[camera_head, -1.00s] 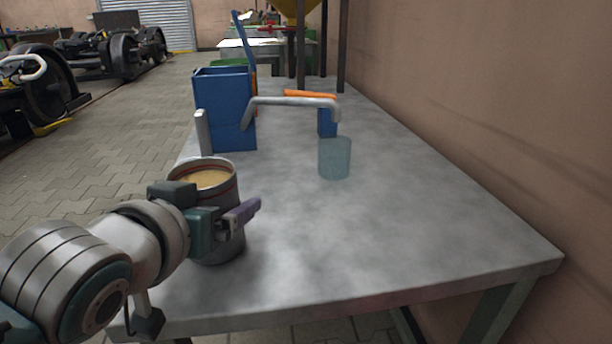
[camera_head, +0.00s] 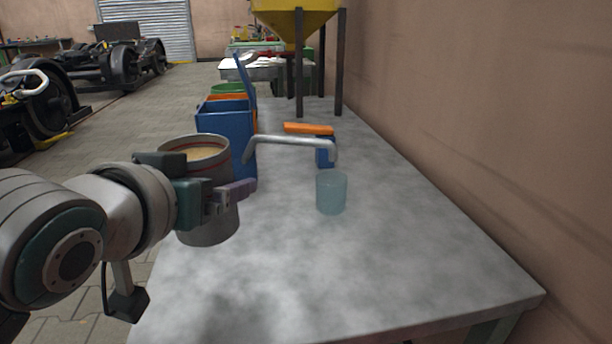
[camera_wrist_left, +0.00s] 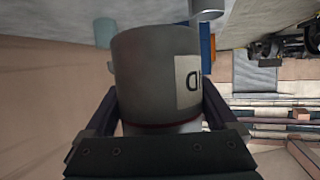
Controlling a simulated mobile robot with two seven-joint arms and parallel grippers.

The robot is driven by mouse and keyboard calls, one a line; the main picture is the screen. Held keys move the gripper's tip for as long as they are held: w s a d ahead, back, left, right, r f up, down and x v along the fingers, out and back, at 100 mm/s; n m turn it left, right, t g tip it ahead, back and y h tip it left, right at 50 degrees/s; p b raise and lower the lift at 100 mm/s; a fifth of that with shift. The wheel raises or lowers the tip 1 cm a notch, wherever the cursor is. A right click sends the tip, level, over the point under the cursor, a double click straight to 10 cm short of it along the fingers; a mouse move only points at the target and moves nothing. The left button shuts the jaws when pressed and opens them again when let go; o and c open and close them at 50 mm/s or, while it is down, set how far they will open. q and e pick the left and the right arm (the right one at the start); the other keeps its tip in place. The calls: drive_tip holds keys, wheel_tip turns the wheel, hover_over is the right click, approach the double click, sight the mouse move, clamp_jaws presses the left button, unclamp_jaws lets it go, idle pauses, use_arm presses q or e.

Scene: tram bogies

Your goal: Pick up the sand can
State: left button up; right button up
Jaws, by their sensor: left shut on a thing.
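The sand can (camera_head: 208,222) is a grey metal can with a dark red band under its rim, and tan sand shows in its open top. My left gripper (camera_head: 222,196) is shut around the can's side and holds it upright, seemingly raised above the table's left edge. In the left wrist view the can (camera_wrist_left: 152,75) fills the space between the two fingers of my left gripper (camera_wrist_left: 160,108), and part of a pale label with dark lettering shows. My right gripper is not in view.
A grey table (camera_head: 400,240) is mostly clear at the front. A translucent blue-green cup (camera_head: 331,194) stands right of the can. Behind are a blue bin (camera_head: 224,121), a bent grey metal bar (camera_head: 290,140) and an orange-topped blue object (camera_head: 310,129). A wall bounds the right.

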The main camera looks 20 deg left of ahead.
sight(203, 138)
use_arm(q)
drive_tip(key=shift+r+p, duration=2.25)
drive_tip(key=shift+r, duration=2.65)
drive_tip(key=shift+r, duration=0.15)
